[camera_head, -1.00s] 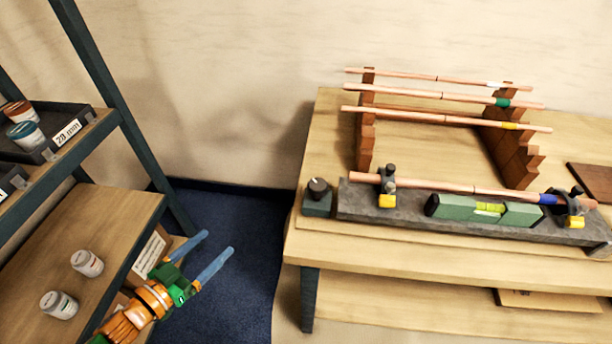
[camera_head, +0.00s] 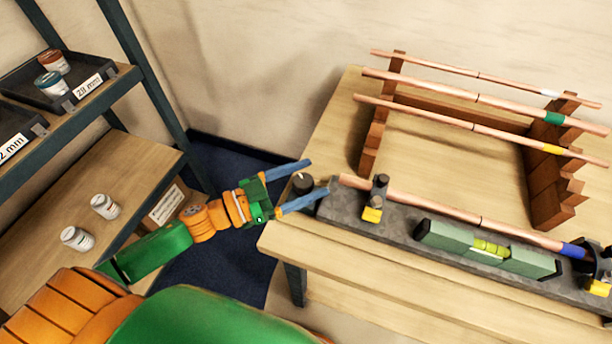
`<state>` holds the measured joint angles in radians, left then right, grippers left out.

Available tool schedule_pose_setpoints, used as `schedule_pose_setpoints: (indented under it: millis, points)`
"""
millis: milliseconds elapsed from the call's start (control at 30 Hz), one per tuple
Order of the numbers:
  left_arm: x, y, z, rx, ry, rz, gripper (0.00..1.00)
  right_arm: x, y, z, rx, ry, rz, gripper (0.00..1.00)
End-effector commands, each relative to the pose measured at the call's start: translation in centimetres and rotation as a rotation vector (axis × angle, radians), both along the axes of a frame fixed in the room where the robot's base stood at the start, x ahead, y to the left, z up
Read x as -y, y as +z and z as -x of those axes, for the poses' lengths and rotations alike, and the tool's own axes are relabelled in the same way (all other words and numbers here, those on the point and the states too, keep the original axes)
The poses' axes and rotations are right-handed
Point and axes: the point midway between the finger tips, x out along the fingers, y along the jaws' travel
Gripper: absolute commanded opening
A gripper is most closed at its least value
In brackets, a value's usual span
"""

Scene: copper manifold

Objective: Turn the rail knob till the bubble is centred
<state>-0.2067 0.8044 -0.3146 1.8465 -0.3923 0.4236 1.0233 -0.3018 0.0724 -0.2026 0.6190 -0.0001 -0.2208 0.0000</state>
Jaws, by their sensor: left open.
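The rail knob (camera_head: 303,183) is a dark round knob at the left end of the grey rail (camera_head: 398,232) on the wooden table. My left gripper (camera_head: 318,177) is open, with its two blue fingers on either side of the knob in the picture. I cannot tell whether they touch it. The near finger hides part of the knob's block. The green spirit level (camera_head: 447,236) lies along the rail with a yellow-green vial (camera_head: 491,249). The bubble is too small to place exactly. My right gripper is not in view.
A copper pipe (camera_head: 430,206) lies in clamps along the rail. Behind it, a brown stepped rack (camera_head: 376,140) holds several copper pipes.

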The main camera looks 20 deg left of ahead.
Motion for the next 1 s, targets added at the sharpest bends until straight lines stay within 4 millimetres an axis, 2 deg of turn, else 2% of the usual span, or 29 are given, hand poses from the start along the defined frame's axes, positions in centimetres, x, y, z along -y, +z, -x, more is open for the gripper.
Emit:
schedule_pose_setpoints:
  millis: [167, 200, 400, 500, 767, 1000]
  points:
    - [0.0, -0.1, 0.0, -0.001, 0.001, -0.001, 0.82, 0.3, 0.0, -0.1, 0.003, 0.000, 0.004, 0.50]
    - [0.0, -0.1, 0.0, -0.001, 0.001, -0.001, 0.76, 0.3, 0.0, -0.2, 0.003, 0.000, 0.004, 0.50]
    - [0.0, -0.1, 0.0, -0.001, 0.001, -0.001, 0.22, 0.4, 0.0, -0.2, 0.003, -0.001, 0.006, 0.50]
    - [0.0, -0.1, 0.0, -0.001, 0.001, -0.001, 0.00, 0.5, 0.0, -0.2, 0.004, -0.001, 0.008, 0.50]
    - [-0.1, -0.3, 0.0, 0.000, -0.031, -0.004, 0.00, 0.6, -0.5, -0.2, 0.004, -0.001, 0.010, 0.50]
    - [-0.2, -0.6, -0.1, 0.002, -0.169, -0.008, 0.00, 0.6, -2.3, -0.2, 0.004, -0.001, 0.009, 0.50]
